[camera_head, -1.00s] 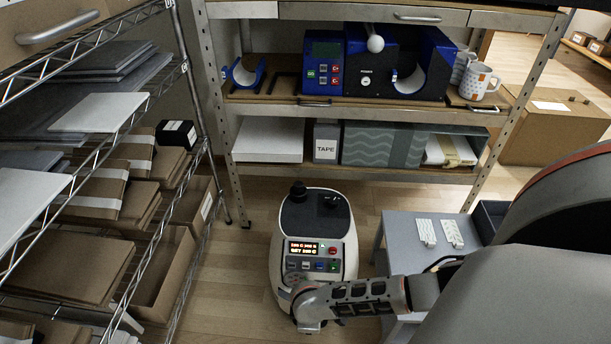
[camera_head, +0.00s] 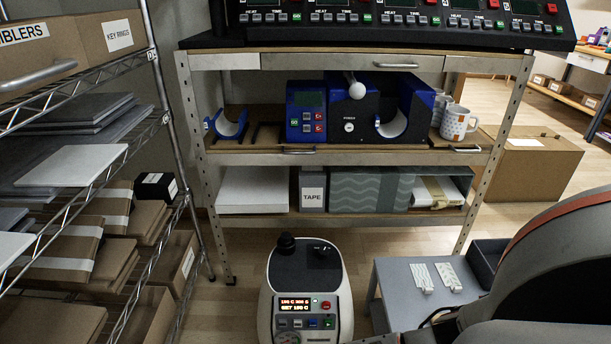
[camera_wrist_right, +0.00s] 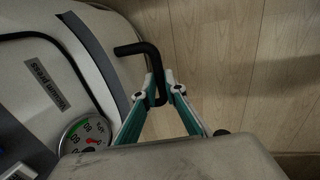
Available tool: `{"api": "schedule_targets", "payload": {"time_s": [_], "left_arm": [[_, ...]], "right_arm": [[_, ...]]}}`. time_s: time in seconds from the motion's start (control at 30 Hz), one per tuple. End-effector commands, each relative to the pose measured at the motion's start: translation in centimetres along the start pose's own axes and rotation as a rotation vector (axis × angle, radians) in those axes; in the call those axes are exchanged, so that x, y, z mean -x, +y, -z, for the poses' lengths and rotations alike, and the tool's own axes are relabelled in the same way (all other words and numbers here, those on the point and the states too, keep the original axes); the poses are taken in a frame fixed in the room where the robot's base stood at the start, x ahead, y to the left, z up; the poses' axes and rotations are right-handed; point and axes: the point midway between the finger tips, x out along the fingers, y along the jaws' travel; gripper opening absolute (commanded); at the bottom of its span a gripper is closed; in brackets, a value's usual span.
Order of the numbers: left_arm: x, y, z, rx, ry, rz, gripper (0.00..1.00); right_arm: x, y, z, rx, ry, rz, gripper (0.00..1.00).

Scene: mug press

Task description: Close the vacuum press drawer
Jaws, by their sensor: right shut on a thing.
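The vacuum press (camera_head: 305,285) is a white and dark grey rounded machine on the floor at the bottom centre of the head view. It has a lit display and buttons, and its lower front is cut off by the frame. In the right wrist view its white side with the label and dial gauge (camera_wrist_right: 85,135) shows at the left. My right gripper (camera_wrist_right: 161,92) is shut on a black bent handle (camera_wrist_right: 153,58) beside the press. How far the drawer is open cannot be told. My left gripper is not in view.
A shelf unit (camera_head: 350,160) with a blue mug press and mugs stands behind the vacuum press. A wire rack (camera_head: 160,120) of boxes is on the left. A small grey table (camera_head: 400,290) with two patterned pieces stands right of the press. Wood floor lies between.

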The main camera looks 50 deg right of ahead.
Motion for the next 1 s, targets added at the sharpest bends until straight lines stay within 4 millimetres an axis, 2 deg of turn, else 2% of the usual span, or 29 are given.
{"api": "schedule_targets", "payload": {"time_s": [0.1,0.2,0.5,0.53,0.57,1.0], "left_arm": [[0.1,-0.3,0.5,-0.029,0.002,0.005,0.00],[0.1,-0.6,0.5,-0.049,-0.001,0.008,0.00],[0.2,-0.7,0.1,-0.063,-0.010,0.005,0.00],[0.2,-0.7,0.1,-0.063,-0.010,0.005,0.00],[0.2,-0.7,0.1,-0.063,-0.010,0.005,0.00],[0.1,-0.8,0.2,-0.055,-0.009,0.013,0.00]], "right_arm": [[-0.1,1.9,0.1,-0.003,0.000,-0.005,0.00],[-0.4,2.7,0.1,-0.002,0.001,-0.004,0.00],[-0.6,3.1,-0.1,0.000,-0.002,-0.006,0.00],[-0.6,3.1,-0.1,0.000,-0.002,-0.007,0.18],[-0.6,3.1,-0.1,0.000,-0.002,-0.007,0.26],[-0.2,2.8,-0.1,0.000,0.000,-0.002,0.28]]}}
